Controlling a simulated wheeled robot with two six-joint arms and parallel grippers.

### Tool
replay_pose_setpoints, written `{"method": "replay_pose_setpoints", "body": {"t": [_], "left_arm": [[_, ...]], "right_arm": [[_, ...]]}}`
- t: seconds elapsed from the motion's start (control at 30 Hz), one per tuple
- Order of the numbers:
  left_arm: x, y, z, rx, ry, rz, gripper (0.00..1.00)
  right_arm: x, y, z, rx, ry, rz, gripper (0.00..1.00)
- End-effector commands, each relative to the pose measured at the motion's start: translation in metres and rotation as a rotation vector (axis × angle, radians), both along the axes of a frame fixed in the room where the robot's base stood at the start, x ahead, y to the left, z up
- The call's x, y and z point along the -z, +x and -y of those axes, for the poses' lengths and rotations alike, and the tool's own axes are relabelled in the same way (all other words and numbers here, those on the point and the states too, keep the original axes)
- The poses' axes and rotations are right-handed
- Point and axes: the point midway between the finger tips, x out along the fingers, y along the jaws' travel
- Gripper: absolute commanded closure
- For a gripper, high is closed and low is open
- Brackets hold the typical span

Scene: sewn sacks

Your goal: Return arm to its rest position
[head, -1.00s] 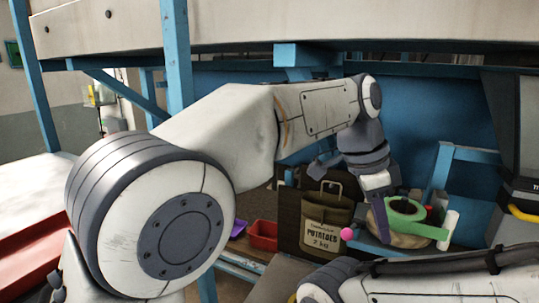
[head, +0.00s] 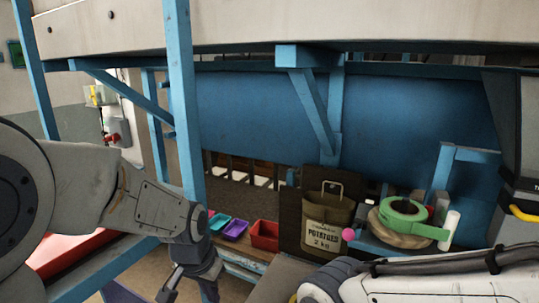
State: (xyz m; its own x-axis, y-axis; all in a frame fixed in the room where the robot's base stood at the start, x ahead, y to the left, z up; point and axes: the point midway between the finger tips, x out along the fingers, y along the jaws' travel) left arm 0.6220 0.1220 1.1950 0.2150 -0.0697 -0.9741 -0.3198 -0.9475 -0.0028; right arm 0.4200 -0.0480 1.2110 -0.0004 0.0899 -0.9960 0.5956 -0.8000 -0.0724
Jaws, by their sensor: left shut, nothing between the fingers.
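My left arm comes in from the left and bends down at the lower left of the head view. My left gripper (head: 209,289) hangs at the bottom edge, left of the small bins, shut and empty; its lower end is cut off by the frame. It is apart from the potato sack (head: 327,218), which stands upright on the bench with its printed label facing me. Links of my right arm lie across the lower right, and its gripper is not in view.
A red bin (head: 265,236), a purple bin (head: 235,230) and a teal bin (head: 218,221) sit in a row. A green ring-shaped tool (head: 405,213) rests over a tan bundle (head: 400,237) at right. A blue post (head: 184,100) stands just behind my left wrist.

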Motion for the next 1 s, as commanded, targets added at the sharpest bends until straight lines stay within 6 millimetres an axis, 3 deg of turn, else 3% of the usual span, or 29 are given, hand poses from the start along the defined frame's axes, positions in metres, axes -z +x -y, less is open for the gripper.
{"method": "replay_pose_setpoints", "body": {"t": [0.1,0.43,0.77,1.0], "left_arm": [[0.015,-0.02,-0.025,-0.111,0.002,-0.002,1.0],[0.044,-0.067,-0.066,-0.331,-0.002,0.001,1.0],[0.048,-0.091,-0.01,-0.143,-0.008,-0.045,1.0],[0.052,-0.132,0.036,0.052,-0.005,-0.103,1.0]], "right_arm": [[0.0,0.0,0.0,0.0,0.0,0.0,1.0],[0.0,0.0,0.0,0.0,0.0,0.0,1.0],[0.023,0.0,0.0,0.001,0.0,0.0,1.0],[0.045,0.0,0.0,0.002,0.0,0.0,1.0]]}}
